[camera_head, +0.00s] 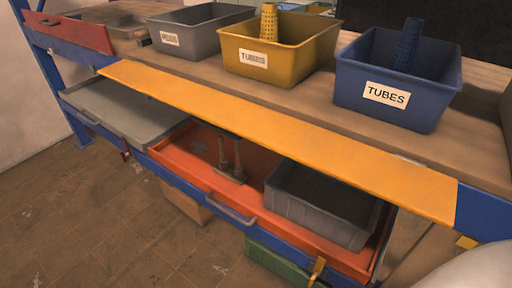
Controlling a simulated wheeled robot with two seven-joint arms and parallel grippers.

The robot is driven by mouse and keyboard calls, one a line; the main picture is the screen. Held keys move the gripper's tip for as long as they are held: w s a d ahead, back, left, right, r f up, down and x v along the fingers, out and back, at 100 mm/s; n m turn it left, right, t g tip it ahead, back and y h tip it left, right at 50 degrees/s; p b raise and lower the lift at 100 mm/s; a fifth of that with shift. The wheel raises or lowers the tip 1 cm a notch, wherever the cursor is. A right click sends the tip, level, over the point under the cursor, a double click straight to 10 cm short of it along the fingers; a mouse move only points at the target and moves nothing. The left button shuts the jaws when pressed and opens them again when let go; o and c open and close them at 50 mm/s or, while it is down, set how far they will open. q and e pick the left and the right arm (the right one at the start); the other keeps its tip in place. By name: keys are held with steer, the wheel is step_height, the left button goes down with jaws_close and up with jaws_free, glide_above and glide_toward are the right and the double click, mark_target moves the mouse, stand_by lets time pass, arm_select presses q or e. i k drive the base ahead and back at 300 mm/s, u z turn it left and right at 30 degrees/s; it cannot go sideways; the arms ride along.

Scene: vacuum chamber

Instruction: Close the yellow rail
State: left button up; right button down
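The yellow rail (290,128) is a long flat bar. It runs along the front of the wooden shelf top, from the upper left to the blue frame at the right. Its right end lies beside the blue beam (486,215). I cannot tell from this view whether it is latched. Neither of my grippers shows in the head view.
On the shelf stand a grey bin (195,42), a yellow bin (265,75) and a blue bin (372,112). Below the rail, a red drawer (185,160) holds a grey crate (320,213). A grey drawer (135,110) is at left. Open floor (80,220) lies lower left.

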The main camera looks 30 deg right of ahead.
mark_target(398, 180)
steer(key=z, duration=0.1)
steer(key=k, duration=0.7)
steer(key=u, duration=0.95)
steer(key=i, duration=0.75)
steer(key=z, duration=0.5)
steer(key=i, duration=0.65)
steer(key=z, duration=0.75)
